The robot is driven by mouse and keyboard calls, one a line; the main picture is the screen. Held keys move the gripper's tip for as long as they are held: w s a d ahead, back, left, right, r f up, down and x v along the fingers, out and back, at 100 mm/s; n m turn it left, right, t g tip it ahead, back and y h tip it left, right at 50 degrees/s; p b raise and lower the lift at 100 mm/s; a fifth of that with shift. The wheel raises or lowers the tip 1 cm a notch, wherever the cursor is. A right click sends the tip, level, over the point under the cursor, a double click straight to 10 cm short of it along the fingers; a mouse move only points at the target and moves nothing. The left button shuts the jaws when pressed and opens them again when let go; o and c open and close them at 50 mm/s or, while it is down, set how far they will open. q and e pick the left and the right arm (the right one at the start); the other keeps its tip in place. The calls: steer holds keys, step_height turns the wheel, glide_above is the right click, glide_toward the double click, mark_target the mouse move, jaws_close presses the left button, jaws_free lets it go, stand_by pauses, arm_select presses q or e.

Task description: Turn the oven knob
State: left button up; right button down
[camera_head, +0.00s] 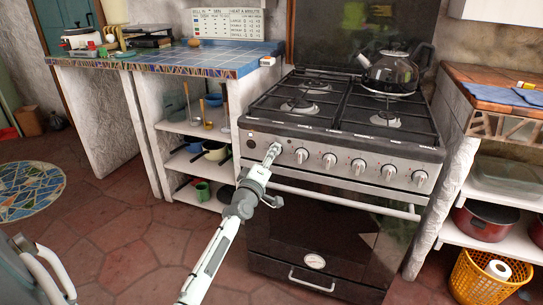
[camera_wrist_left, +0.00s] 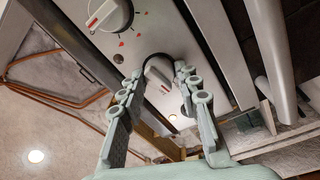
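The stove (camera_head: 340,130) stands in the middle of the head view, with a row of silver knobs along its front panel. My left gripper (camera_head: 273,151) is at the left end of this row, and its fingers partly hide the knob there. In the left wrist view, my left gripper (camera_wrist_left: 160,75) has its two fingers apart, one on each side of a knob (camera_wrist_left: 158,78). Whether the fingers touch this knob is not clear. A neighbouring knob (camera_wrist_left: 108,14) with a red mark is uncovered at the top. My right gripper is not in view.
A kettle (camera_head: 391,72) stands on the back right burner. The oven handle (camera_head: 345,200) runs below the knobs, close to my left wrist. A blue-tiled counter (camera_head: 205,57) with open shelves is at left, and another counter (camera_head: 490,78) at right.

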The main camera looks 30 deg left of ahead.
arm_select(q)
steer(key=o, duration=0.3)
steer(key=shift+o, duration=0.2)
steer(key=v, duration=1.2)
jaws_close()
stand_by(1.1)
